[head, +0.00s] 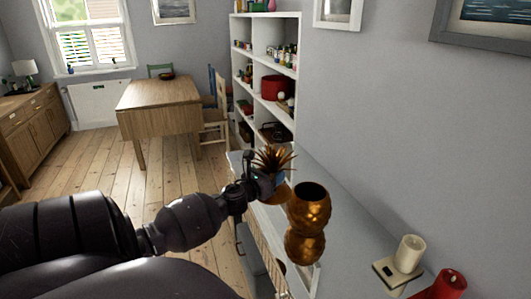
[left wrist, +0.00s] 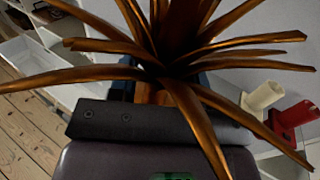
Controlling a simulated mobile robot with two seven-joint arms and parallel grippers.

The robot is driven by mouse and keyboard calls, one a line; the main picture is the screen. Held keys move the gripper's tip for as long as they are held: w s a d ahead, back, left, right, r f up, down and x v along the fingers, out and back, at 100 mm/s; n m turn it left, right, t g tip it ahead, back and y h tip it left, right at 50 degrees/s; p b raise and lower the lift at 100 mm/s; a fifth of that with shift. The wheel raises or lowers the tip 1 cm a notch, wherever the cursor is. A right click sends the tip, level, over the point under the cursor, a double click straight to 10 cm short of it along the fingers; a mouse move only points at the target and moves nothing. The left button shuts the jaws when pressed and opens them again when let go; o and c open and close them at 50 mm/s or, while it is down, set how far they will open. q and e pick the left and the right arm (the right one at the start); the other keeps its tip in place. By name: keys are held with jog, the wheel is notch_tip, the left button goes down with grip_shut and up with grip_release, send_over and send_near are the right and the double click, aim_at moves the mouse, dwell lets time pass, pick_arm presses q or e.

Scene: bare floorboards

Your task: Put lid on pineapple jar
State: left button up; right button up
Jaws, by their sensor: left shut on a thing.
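The golden jar (head: 309,207) stands upright on the white dresser top (head: 345,209), its round dark mouth open. A second golden bulge shows directly below its upper part; I cannot tell whether this is jar body or reflection. My left gripper (head: 268,182) is shut on the pineapple lid (head: 274,159), which has spiky golden leaves and a rounded gold base. The lid is left of the jar's mouth and is not on it. In the left wrist view, the lid's leaves (left wrist: 165,68) fan across the picture and hide the jar. My right gripper is not in view.
A white shelf unit (head: 265,60) with goods is behind the dresser. A wooden table (head: 160,95) stands farther back. Floor at left is clear.

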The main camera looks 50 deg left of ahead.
pick_arm(q)
jog(key=w+d+f+b, duration=0.1)
jog(key=w+d, duration=0.1)
jog(key=w, duration=0.5)
jog(key=w+d+f+b, duration=0.1)
jog(key=w+d, duration=0.1)
jog(key=w, duration=0.4)
jog(key=shift+w, duration=0.35)
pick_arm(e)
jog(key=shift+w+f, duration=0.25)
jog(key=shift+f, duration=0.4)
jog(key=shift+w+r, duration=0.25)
pick_arm(q)
jog(key=shift+f, duration=0.1)
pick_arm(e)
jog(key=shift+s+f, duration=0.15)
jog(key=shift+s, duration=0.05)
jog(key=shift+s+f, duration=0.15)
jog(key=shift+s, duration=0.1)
